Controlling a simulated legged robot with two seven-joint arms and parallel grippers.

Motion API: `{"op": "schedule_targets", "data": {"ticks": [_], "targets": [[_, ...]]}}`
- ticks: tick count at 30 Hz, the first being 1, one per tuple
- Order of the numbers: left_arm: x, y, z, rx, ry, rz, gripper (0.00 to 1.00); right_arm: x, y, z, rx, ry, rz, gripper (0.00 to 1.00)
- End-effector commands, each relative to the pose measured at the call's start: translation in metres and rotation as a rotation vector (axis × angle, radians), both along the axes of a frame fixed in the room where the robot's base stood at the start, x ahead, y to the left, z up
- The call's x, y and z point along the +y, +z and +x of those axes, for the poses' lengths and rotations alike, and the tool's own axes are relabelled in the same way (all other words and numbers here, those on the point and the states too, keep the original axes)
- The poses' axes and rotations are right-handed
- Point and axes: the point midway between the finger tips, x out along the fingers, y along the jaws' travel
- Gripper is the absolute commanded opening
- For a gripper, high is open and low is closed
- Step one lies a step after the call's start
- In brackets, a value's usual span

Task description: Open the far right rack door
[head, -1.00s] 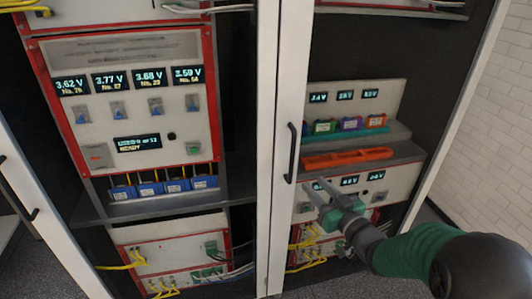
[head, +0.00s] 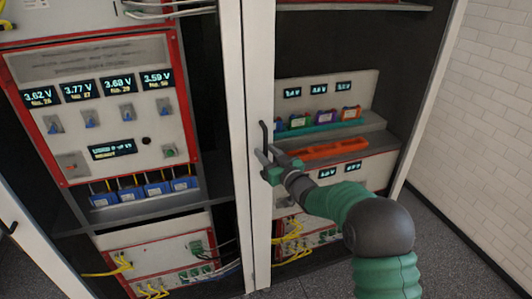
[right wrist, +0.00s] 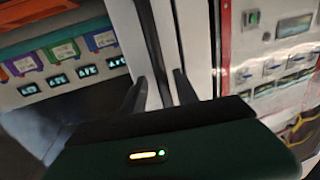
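The far right rack door has a white frame (head: 259,60) and looks closed. Its black vertical handle (head: 263,134) is on the left upright of the frame. My right gripper (head: 267,158) is at the lower part of this handle, with its fingers apart. Whether they touch the handle is unclear. In the right wrist view, the two dark fingers of my right gripper (right wrist: 158,92) stand apart in front of the white door upright (right wrist: 158,45). My left gripper is not in view.
Behind the door are a shelf with several coloured cells (head: 319,118) and an orange tray (head: 328,148). The left rack holds a red-edged panel (head: 110,110) with voltage displays. A white brick wall (head: 480,130) stands at the right, with grey floor (head: 450,250) below.

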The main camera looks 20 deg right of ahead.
Motion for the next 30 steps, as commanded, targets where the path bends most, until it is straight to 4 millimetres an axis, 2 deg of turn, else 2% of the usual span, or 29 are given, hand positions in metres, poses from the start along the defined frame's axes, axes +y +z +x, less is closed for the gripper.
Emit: {"op": "schedule_targets", "data": {"ticks": [3, 11, 30], "targets": [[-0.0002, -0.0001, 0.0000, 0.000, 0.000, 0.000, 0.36, 0.0026, 0.0009, -0.0006, 0.000, 0.001, -0.002, 0.33], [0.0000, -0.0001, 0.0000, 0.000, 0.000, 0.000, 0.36, 0.0038, 0.0023, -0.0009, -0.002, 0.000, -0.004, 0.00], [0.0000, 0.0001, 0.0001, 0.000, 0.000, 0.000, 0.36, 0.0020, 0.0034, -0.0007, -0.006, 0.000, -0.002, 0.00]]}}
